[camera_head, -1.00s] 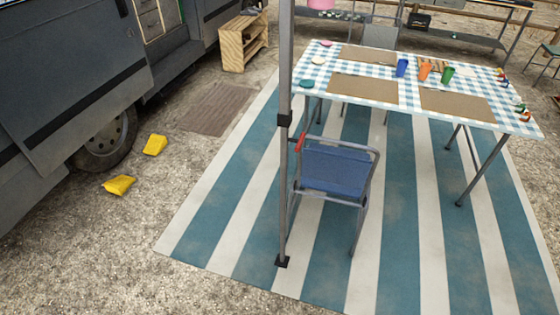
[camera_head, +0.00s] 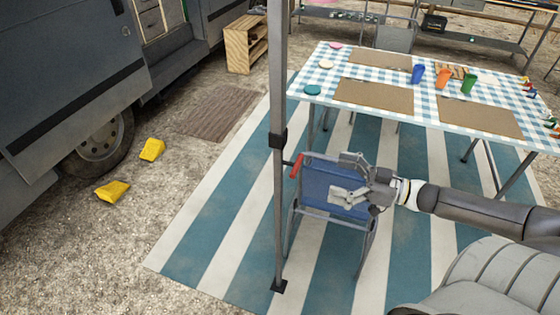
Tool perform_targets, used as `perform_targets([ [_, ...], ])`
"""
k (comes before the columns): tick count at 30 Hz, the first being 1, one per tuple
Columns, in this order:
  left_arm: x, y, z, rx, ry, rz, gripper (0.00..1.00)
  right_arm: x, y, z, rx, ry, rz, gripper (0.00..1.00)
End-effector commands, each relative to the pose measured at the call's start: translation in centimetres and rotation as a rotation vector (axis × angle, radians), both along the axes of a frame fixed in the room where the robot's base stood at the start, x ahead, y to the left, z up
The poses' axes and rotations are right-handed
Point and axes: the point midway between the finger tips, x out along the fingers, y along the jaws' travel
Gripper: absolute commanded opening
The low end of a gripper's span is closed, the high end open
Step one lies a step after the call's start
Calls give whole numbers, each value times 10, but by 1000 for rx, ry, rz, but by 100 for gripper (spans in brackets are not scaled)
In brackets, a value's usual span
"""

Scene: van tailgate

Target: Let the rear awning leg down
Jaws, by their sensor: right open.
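The rear awning leg (camera_head: 279,70) is a grey upright pole left of centre. Its foot (camera_head: 279,286) stands at the edge of the striped mat. A black collar (camera_head: 278,138) sits partway up the pole, and a red handle (camera_head: 296,166) sticks out to the right just below it. My right gripper (camera_head: 338,177) comes in from the right with its fingers apart, in front of the blue chair and right of the red handle. It appears empty and apart from the handle and pole. My left gripper does not show.
A blue folding chair (camera_head: 325,190) stands close behind the pole. A table with a checked cloth (camera_head: 420,107) holds cups and mats. The van (camera_head: 75,90), yellow chocks (camera_head: 112,191) and a wooden crate shelf (camera_head: 238,52) are at left.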

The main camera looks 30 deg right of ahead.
Motion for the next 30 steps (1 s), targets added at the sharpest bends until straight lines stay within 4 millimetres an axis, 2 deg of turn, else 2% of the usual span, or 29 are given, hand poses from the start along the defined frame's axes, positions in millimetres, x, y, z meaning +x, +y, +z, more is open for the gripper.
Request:
perform_targets([
  [9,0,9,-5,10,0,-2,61,22,18,1,1,-6,1,100],
  [30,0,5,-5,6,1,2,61,77,65,1,0,-3,-1,100],
])
